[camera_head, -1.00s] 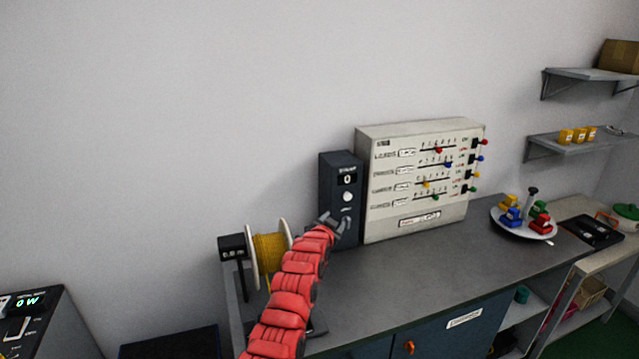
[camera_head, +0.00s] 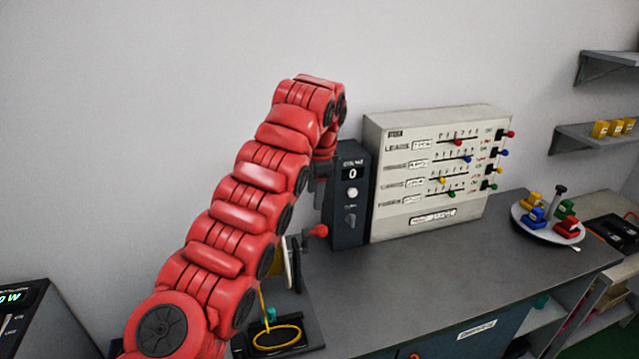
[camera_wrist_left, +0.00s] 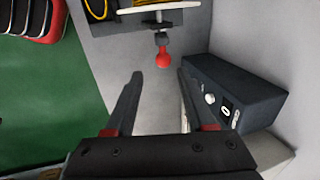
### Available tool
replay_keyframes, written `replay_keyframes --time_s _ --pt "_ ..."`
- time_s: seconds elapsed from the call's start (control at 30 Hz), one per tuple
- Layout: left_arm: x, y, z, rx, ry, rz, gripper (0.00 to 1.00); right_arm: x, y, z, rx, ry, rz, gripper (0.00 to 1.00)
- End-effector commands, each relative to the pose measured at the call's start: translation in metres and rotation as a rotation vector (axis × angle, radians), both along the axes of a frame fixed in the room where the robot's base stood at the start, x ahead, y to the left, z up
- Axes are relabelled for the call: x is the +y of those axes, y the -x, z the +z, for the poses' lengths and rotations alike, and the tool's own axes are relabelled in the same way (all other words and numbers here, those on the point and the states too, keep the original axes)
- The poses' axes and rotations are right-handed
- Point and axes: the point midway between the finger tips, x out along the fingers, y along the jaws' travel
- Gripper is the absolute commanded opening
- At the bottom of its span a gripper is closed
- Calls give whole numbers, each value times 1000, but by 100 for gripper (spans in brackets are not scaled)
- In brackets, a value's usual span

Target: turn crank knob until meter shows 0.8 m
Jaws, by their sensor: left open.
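The red crank knob (camera_head: 318,231) stands out to the right of the spool (camera_head: 292,262), which my left arm mostly hides in the head view. My left gripper (camera_head: 320,200) points down just above the knob. In the left wrist view my open jaws (camera_wrist_left: 159,72) are empty, with the red knob (camera_wrist_left: 163,58) just beyond the fingertips, between their lines. The white spool rim (camera_wrist_left: 158,8) is behind the knob. The length meter is hidden behind my arm, so its reading cannot be seen. My right gripper is not in view.
A dark box with a 0 display (camera_head: 352,190) stands close right of the knob, also in the wrist view (camera_wrist_left: 235,95). Beyond it is a cream slider panel (camera_head: 440,170). A yellow wire loop (camera_head: 277,337) lies in front. The bench's middle (camera_head: 430,270) is clear.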

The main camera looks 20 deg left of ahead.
Motion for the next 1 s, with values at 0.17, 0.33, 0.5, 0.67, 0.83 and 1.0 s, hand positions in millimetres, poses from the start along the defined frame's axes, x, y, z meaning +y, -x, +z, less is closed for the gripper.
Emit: replay_keyframes --time_s 0.17,0.33,0.5,0.67,0.83,1.0 --pt "7 -8 -36 3 0 2 55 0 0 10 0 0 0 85" --pt "11 -16 -71 5 4 2 55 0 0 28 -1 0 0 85" --pt "15 -24 -104 -2 4 1 55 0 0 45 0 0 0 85" --pt "17 -30 -129 -2 7 0 55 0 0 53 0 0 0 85" --pt "20 -33 -140 -5 3 1 55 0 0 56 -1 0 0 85" --pt "21 -33 -143 -6 2 1 55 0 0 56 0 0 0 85"
